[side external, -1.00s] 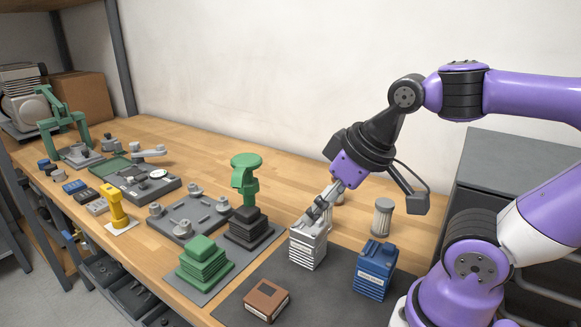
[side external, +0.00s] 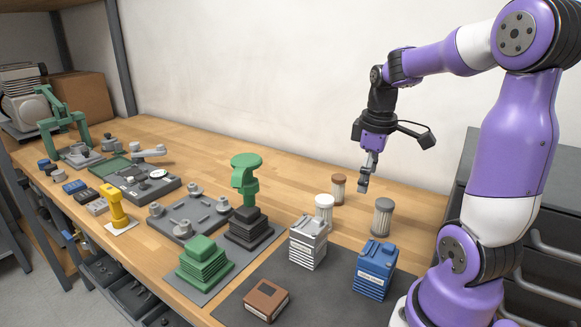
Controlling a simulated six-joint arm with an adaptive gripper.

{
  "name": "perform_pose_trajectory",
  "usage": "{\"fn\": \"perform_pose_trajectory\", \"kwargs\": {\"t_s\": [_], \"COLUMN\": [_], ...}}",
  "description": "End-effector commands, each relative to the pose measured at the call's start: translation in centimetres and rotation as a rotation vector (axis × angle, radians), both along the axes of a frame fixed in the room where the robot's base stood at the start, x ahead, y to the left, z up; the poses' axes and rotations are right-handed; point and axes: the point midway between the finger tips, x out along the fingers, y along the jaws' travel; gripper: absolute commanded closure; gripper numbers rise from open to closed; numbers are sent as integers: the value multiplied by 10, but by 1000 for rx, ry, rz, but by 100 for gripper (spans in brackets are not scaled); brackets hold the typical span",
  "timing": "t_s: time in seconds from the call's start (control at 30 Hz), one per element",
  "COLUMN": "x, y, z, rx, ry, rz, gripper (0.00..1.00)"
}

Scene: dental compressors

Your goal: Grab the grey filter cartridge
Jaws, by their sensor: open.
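The grey filter cartridge (side external: 382,218) stands upright on the wooden bench at the right, behind the blue box. It has a pleated light body and a dark grey top. My gripper (side external: 364,188) hangs pointing down, above and to the left of the grey cartridge, apart from it. It is open and holds nothing. A white-topped cartridge (side external: 324,210) and a brown-topped cartridge (side external: 338,188) stand to its left. The brown one is close to the fingers in the picture; I cannot tell the exact gap.
On the dark mat (side external: 330,290) stand a grey-white box (side external: 307,243), a blue box (side external: 375,268) and a brown box (side external: 265,300). A green press (side external: 245,180) and green stacked blocks (side external: 204,262) are further left. Bench behind the cartridges is clear.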

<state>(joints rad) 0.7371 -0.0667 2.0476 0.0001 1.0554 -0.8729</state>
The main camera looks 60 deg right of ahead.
Motion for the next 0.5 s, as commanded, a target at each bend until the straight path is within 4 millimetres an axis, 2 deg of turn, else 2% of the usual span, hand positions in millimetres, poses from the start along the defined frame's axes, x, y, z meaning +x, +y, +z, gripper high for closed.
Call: {"fn": "perform_pose_trajectory", "kwargs": {"t_s": [0.03,0.17,0.5], "x": [-10,-26,-31], "y": [-19,-44,-49], "z": [-8,-20,-69], "rx": [23,61,73], "ry": [32,72,82], "rz": [-2,29,43], "gripper": [16,16,16]}}
